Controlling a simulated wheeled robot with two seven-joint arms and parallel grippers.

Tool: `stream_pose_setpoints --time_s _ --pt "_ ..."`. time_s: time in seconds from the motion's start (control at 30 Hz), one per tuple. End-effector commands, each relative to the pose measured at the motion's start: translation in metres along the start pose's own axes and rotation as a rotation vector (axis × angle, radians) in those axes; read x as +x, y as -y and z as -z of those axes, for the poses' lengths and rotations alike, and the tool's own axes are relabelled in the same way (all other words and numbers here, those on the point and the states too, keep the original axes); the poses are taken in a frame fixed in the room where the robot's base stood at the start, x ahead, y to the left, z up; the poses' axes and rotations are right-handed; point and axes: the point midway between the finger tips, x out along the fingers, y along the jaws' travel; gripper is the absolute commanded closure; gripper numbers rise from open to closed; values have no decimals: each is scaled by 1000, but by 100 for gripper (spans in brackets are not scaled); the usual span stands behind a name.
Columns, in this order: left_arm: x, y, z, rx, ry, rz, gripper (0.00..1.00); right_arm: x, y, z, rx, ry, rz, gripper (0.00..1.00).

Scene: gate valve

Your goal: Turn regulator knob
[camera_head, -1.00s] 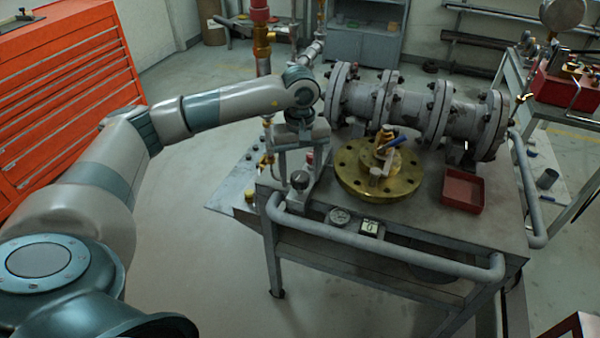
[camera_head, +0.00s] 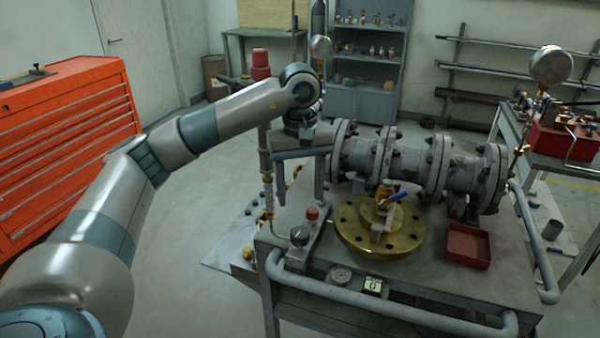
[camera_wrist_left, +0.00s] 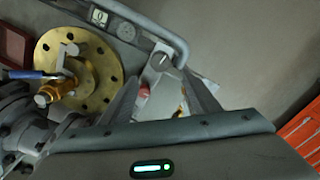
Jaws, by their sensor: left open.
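A dark round knob (camera_head: 299,236) with a pale face sits on a small grey block at the bench's near left corner. It also shows in the left wrist view (camera_wrist_left: 161,62). A red knob (camera_head: 312,213) stands just behind it, and shows in the left wrist view (camera_wrist_left: 144,91). Which one is the regulator knob I cannot tell for sure. My left gripper (camera_head: 300,202) is open and empty, fingers pointing down, above and slightly behind the knobs. In the left wrist view its fingers (camera_wrist_left: 162,78) spread either side of the knobs, apart from them. My right gripper is out of view.
A brass flange (camera_head: 348,238) with a blue-handled valve lies right of the knobs. Behind it runs a grey flanged pipe (camera_head: 412,160). A red tray (camera_head: 468,246) is at the right. A tubular rail (camera_head: 400,305) edges the bench front. A vertical pipe (camera_head: 266,160) stands at left.

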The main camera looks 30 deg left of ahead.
Motion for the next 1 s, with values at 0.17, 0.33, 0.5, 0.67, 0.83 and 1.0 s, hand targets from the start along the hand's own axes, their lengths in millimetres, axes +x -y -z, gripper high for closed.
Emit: stream_pose_setpoints --time_s 0.17,0.33,0.5,0.67,0.83,1.0 --pt "-33 0 1 -1 -2 -1 44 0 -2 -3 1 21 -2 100" --pt "-48 0 1 -1 -1 0 44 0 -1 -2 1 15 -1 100" --pt "-54 0 0 -1 0 1 44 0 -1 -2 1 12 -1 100" --pt "-54 0 0 -1 0 1 44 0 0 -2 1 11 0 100" --pt "-54 0 0 -1 0 1 44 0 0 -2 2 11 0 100" --pt "-54 0 0 -1 0 1 44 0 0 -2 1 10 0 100"
